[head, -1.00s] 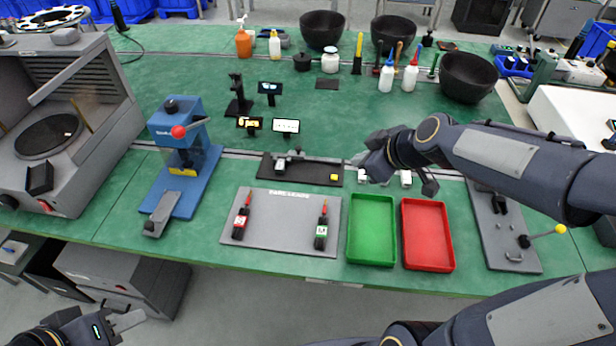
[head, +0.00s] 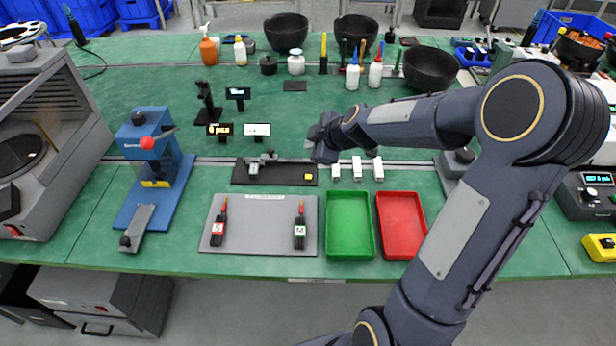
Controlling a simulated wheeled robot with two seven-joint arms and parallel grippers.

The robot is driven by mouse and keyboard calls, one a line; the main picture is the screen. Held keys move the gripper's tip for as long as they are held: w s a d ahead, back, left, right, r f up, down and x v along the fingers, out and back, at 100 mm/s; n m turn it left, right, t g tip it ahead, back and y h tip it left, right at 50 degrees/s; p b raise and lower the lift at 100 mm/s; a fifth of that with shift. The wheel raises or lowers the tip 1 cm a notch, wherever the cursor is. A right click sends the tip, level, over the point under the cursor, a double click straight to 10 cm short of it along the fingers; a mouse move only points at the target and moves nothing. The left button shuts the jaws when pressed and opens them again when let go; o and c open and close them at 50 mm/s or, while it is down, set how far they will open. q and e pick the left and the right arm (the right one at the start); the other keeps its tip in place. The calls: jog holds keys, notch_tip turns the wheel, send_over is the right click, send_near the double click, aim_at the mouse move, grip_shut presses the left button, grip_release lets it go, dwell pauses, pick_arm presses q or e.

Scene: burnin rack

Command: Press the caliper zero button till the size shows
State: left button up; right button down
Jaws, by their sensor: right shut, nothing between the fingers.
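The caliper (head: 285,161) lies on a black mat (head: 245,179) in the middle of the bench, its display head (head: 254,168) toward the left. The zero button is too small to make out. A small yellow block (head: 308,177) sits near the mat's right end. My right gripper (head: 318,152) is shut and empty at the right end of the caliper, overlapping it in the picture; I cannot tell if they touch. My left gripper is out of view.
Small displays (head: 256,129) stand behind the mat. In front are a grey board (head: 264,225) with two marker-like tools, a green tray (head: 349,248) and a red tray (head: 402,246). White blocks (head: 357,168) lie right of my gripper. A blue press (head: 150,150) stands left.

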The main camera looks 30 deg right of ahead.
aim_at(309, 177)
notch_tip(309, 177, down, 8)
jog(key=b, duration=0.6)
jog(key=shift+b, duration=0.3)
jog(key=shift+f+b, duration=0.2)
jog(key=shift+b, duration=0.15)
dwell(1.1)
jog(key=shift+f+b, duration=0.4)
jog(key=shift+b, duration=0.25)
jog(key=shift+f+b, duration=0.45)
jog(key=shift+b, duration=0.15)
dwell(0.5)
jog(key=shift+r, duration=0.1)
jog(key=shift+r+p, duration=0.55)
jog(key=shift+r, duration=0.2)
